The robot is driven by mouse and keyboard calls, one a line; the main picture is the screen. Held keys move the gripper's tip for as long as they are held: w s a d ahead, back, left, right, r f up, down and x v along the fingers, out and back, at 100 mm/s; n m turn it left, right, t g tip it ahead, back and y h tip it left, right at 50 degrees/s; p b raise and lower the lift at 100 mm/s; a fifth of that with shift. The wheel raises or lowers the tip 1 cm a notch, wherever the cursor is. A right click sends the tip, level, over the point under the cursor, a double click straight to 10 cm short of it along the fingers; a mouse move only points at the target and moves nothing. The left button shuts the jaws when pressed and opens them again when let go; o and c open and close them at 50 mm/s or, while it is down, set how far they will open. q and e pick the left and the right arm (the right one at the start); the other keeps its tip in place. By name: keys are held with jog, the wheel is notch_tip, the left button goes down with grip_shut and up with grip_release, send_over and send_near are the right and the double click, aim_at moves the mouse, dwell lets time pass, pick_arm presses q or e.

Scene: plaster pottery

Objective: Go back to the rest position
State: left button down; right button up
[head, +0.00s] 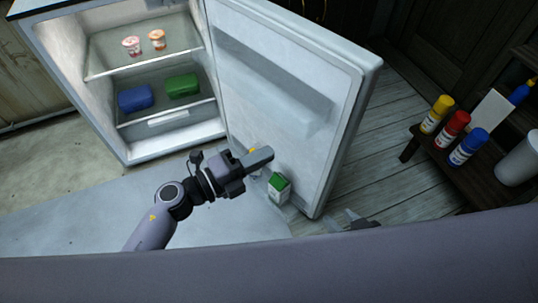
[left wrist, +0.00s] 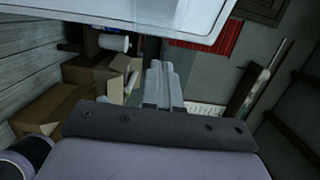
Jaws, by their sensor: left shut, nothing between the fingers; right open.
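My left gripper (head: 264,157) is shut and empty. In the head view it is held up in front of the open fridge door (head: 300,90), above the door's lower shelf. In the left wrist view its closed fingers (left wrist: 163,75) point away with nothing between them. My right gripper (head: 340,219) shows only in part, below the door's lower corner. It is open, and the rest of that arm is hidden.
The fridge (head: 172,142) holds two cups, a blue box and a green box. A green-and-white carton (head: 279,187) stands in the door's lower shelf, near my left gripper. A dark bench (head: 450,170) with several bottles is at right. Cardboard boxes (left wrist: 90,75) show in the left wrist view.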

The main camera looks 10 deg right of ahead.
pick_arm(q)
jog(key=s+v, duration=0.1)
jog(key=v, duration=0.8)
jog(key=shift+s+d, duration=0.25)
jog(key=shift+s, duration=0.2)
